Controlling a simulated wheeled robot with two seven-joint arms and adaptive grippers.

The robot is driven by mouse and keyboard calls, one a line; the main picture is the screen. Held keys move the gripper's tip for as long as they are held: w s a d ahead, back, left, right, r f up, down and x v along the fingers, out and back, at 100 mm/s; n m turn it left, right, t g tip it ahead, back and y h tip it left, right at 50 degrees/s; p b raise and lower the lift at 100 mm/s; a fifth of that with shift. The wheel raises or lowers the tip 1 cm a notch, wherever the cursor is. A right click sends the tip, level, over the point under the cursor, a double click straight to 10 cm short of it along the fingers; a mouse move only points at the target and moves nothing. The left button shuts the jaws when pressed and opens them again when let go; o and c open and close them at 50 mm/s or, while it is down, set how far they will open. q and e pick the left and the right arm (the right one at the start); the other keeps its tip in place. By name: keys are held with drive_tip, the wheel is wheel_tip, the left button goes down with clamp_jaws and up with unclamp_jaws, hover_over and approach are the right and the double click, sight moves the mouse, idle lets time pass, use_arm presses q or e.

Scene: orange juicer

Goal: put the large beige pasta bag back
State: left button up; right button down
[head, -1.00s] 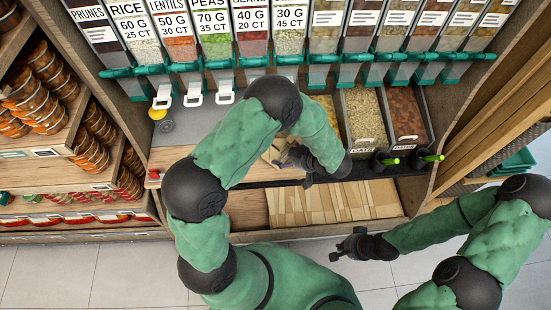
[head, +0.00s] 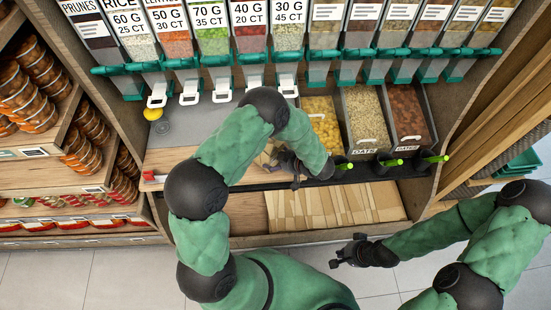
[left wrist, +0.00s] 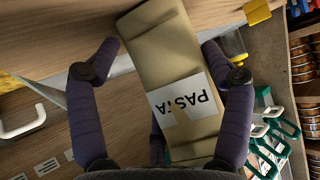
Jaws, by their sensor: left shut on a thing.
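The beige pasta bag (left wrist: 160,62), with a white PASTA label, lies between the fingers of my left gripper (left wrist: 160,48) in the left wrist view. The left gripper is shut on it. In the head view, a beige part of the bag (head: 264,157) shows beside my left gripper (head: 290,170), over the wooden counter; my arm hides most of it. I cannot tell whether the bag touches the counter. My right gripper (head: 345,252) is empty, its fingers apart, low in front of the shelf.
Dispensers (head: 210,40) with white levers hang above the counter (head: 180,163). Open bins of oats (head: 367,115) and dates (head: 408,110) stand to the right, with green-handled scoops (head: 390,162) in front. A yellow object (head: 153,113) sits at the left. Wooden slats (head: 335,205) lie below.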

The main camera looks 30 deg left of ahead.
use_arm(q)
drive_tip(key=shift+f, duration=0.1)
drive_tip(key=o, duration=1.6)
drive_tip(key=shift+c, duration=0.2)
